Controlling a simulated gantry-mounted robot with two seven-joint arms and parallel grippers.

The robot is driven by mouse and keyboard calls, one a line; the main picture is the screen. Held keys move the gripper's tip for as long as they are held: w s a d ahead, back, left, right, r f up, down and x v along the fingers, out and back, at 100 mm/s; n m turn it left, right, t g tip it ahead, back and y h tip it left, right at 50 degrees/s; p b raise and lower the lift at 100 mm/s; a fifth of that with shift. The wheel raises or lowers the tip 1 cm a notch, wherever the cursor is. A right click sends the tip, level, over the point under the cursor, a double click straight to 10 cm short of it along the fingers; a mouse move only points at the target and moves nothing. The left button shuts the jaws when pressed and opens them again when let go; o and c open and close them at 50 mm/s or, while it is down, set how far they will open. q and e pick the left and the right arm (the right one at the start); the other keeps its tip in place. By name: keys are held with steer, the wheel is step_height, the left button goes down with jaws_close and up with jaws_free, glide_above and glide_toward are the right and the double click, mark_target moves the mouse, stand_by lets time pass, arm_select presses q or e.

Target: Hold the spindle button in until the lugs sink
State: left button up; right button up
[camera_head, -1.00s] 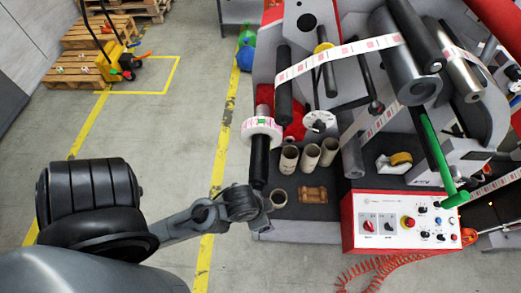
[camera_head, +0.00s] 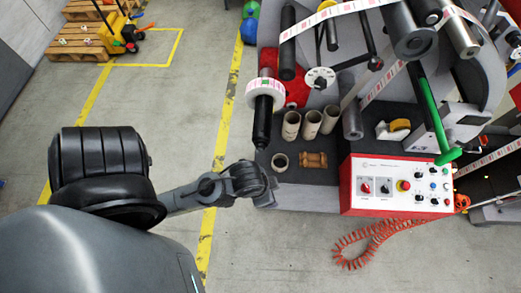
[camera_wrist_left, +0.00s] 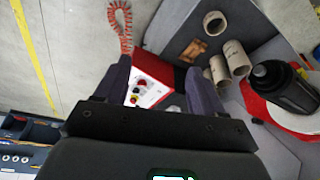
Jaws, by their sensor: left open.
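The black spindle (camera_head: 262,122) sticks out toward the front of the machine, with a white-and-pink label roll (camera_head: 279,95) around it. In the left wrist view the spindle (camera_wrist_left: 285,88) is at the right, outside my jaws. My right gripper is not in view.
A coiled orange hose (camera_head: 365,235) lies on the floor.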

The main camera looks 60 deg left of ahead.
arm_select(q)
steer(key=shift+d, duration=0.25)
jaws_close()
steer(key=shift+a, duration=0.15)
stand_by(0.6)
stand_by(0.4)
